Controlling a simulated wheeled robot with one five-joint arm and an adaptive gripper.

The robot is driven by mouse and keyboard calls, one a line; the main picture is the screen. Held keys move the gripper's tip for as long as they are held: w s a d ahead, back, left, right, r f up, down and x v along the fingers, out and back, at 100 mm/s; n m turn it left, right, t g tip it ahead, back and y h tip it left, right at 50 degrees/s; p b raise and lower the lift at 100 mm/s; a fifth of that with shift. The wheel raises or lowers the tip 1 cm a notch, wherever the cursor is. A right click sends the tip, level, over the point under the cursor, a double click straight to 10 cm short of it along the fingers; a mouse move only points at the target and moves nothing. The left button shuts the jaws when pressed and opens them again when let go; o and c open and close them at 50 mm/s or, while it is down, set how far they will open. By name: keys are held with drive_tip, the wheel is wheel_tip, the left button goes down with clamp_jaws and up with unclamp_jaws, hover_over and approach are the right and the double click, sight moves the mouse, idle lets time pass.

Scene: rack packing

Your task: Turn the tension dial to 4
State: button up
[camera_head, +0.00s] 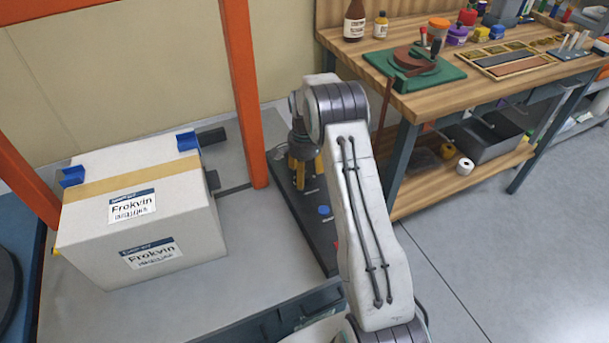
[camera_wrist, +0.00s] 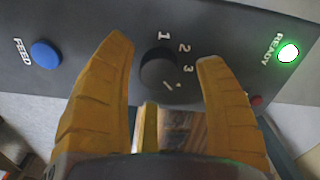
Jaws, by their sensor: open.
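The tension dial (camera_wrist: 158,70) is a round black knob on a dark panel, seen in the wrist view. The numbers 1, 2 and 3 show around its upper right side; the mark below 3 is too unclear to read, and I cannot tell where the dial points. My gripper (camera_wrist: 166,48) is open, its yellow fingers on either side of the dial. I cannot tell whether they touch it. In the head view my gripper (camera_head: 304,172) is over the dark panel (camera_head: 306,228), partly hidden by my arm, and the dial is hidden there.
A blue FEED button (camera_wrist: 46,54) is left of the dial, and a lit green READY lamp (camera_wrist: 288,53) is right. A red button (camera_wrist: 256,100) is beside the right finger. A white carton (camera_head: 140,215) stands left, an orange post (camera_head: 245,90) behind, and a wooden workbench (camera_head: 400,95) right.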

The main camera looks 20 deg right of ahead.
wheel_tip(320, 180, up, 11)
drive_tip(key=shift+f, duration=0.15)
idle(0.4)
idle(0.5)
